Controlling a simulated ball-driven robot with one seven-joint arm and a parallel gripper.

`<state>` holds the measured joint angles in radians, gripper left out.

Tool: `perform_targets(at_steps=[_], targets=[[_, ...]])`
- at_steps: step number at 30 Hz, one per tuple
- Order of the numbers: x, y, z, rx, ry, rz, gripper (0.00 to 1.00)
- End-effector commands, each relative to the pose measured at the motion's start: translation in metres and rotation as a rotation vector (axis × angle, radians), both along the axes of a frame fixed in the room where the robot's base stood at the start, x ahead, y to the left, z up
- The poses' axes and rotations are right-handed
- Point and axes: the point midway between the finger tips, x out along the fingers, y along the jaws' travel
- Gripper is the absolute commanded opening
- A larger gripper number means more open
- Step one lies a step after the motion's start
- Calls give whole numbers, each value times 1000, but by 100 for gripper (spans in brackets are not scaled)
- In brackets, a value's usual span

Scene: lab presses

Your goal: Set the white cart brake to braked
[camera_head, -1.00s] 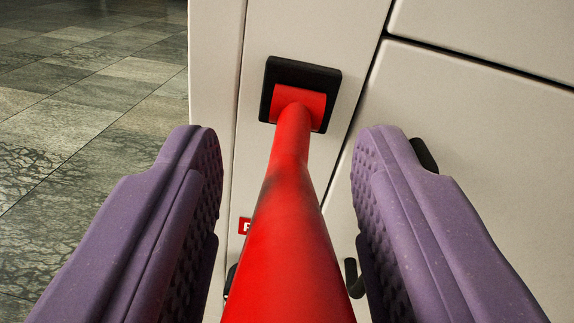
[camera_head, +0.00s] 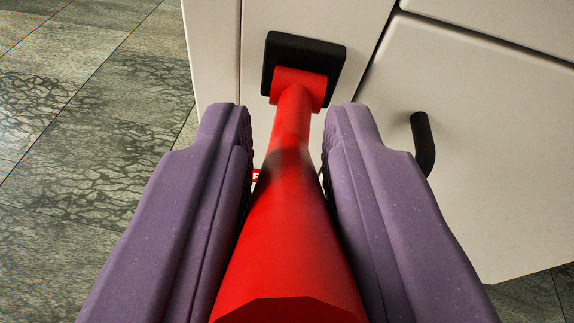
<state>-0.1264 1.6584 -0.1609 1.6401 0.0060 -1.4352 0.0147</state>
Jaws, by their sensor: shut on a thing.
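The red brake lever (camera_head: 290,230) comes out of a square black mount (camera_head: 334,66) on the face of the white cart (camera_head: 215,50). It points toward the camera, and its near end shows at the bottom of the picture. My gripper (camera_head: 287,125) has its purple fingers on both sides of the lever, closed on its shaft. A small red label (camera_head: 256,175) on the cart is mostly hidden behind the left finger and the lever.
A black handle (camera_head: 423,143) sticks out from a white panel (camera_head: 480,150) to the right of my right finger. Grey tiled floor (camera_head: 70,120) is open at the left.

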Motion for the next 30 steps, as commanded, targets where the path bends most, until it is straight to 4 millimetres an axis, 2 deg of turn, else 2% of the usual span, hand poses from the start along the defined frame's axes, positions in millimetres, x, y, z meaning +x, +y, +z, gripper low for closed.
perform_targets(at_steps=[1, 9, 18, 30], targets=[[3, 0, 12, 0, 35, 0, 0], [16, 0, 26, 0, 249, -1, 0], [27, 0, 35, 0, 411, 0, 0], [32, 0, 37, 1, 474, 0, 0]])
